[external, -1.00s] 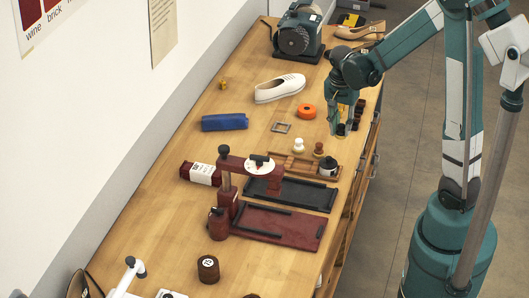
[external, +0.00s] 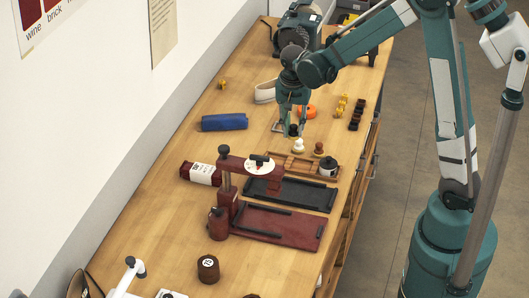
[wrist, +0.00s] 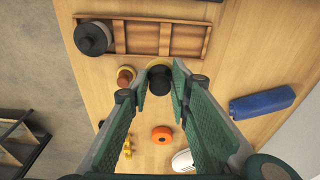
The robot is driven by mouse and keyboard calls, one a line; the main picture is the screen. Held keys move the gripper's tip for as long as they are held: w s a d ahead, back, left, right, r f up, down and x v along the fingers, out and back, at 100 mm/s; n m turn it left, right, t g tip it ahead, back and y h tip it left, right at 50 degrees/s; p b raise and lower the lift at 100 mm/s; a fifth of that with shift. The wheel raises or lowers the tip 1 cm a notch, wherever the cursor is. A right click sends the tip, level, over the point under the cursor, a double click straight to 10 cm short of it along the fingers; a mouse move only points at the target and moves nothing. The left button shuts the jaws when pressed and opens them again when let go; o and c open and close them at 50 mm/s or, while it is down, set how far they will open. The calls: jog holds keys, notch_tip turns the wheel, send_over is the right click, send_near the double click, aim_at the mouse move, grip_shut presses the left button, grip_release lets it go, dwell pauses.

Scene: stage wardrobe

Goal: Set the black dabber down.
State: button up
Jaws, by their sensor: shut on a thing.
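My gripper (external: 293,131) hangs low over the bench, just behind the wooden tray. It is shut on the black dabber, whose dark body (wrist: 159,79) shows between the fingertips in the wrist view. A pale rounded edge shows beyond the dabber there; I cannot tell whether it belongs to the dabber or to the cream dabber. The cream dabber (external: 298,146) and the brown dabber (external: 319,149) stand upright by the tray's far side, the cream one close in front of my gripper. The wooden tray (wrist: 165,37) has several compartments. A black-lidded jar (external: 328,167) stands at its right end.
A blue roll (external: 224,122) lies to the left, an orange ring (external: 308,111) and a white shoe (external: 265,91) behind. Yellow pieces (external: 342,104) and black blocks (external: 356,115) line the right side. The dark red press (external: 228,190) stands in front.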

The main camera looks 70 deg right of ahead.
jog(key=w+a+n, duration=0.3)
jog(key=w+a, duration=1)
jog(key=a, duration=0.3)
jog(key=w+a+n, duration=0.3)
jog(key=w+a, duration=1)
jog(key=a, duration=0.4)
jog(key=shift+w+a+f+t+p, duration=0.25)
jog(key=shift+w+a+t+p, duration=0.05)
jog(key=shift+t+p, duration=0.15)
jog(key=shift+f, duration=0.1)
jog(key=shift+f, duration=3.05)
jog(key=shift+f, duration=1.85)
jog(key=shift+f+b, duration=0.2)
jog(key=shift+b, duration=0.1)
